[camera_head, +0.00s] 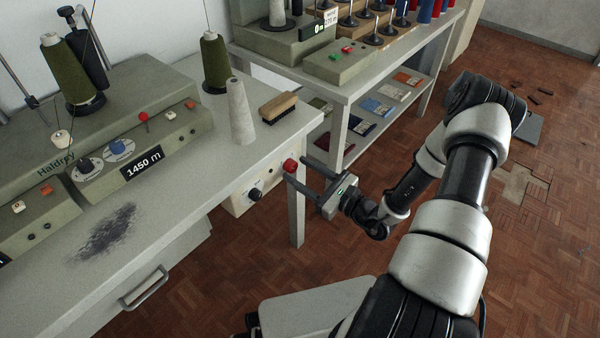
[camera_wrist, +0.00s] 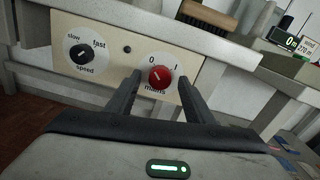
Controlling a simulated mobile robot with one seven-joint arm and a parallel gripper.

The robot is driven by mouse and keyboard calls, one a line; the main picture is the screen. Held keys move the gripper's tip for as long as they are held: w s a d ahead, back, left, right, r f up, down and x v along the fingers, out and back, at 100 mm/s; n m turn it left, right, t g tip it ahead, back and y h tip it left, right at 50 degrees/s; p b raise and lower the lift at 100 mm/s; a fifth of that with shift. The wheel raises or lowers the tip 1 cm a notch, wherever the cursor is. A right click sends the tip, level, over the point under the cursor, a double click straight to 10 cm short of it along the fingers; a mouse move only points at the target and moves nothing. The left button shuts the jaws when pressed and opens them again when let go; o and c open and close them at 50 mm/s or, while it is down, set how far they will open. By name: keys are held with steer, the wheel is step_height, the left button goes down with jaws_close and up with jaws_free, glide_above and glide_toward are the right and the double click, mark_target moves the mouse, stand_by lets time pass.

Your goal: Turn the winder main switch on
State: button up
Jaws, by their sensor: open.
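The winder main switch is a red round knob (camera_wrist: 160,77) marked "mains", with 0 at its upper left and I at its upper right. A small pale mark on it seems to lean toward the 0. It sits on a cream panel (camera_wrist: 112,67) under the bench top and also shows in the head view (camera_head: 290,165). My gripper (camera_head: 295,171) is open and empty and faces the panel. In the wrist view its fingers (camera_wrist: 160,70) stand left and right of the knob. I cannot tell whether they touch it.
A black speed knob (camera_wrist: 82,54) sits left on the same panel. The bench top (camera_head: 190,175) overhangs it, with a brush (camera_head: 279,106) and a pale cone (camera_head: 240,112) near the edge. A bench leg (camera_head: 297,215) stands below. The floor on the right is largely open.

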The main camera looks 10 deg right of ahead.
steer(key=shift+w+a, duration=0.15)
steer(key=shift+w, duration=0.1)
steer(key=c, duration=1.1)
steer(key=shift+o, duration=0.3)
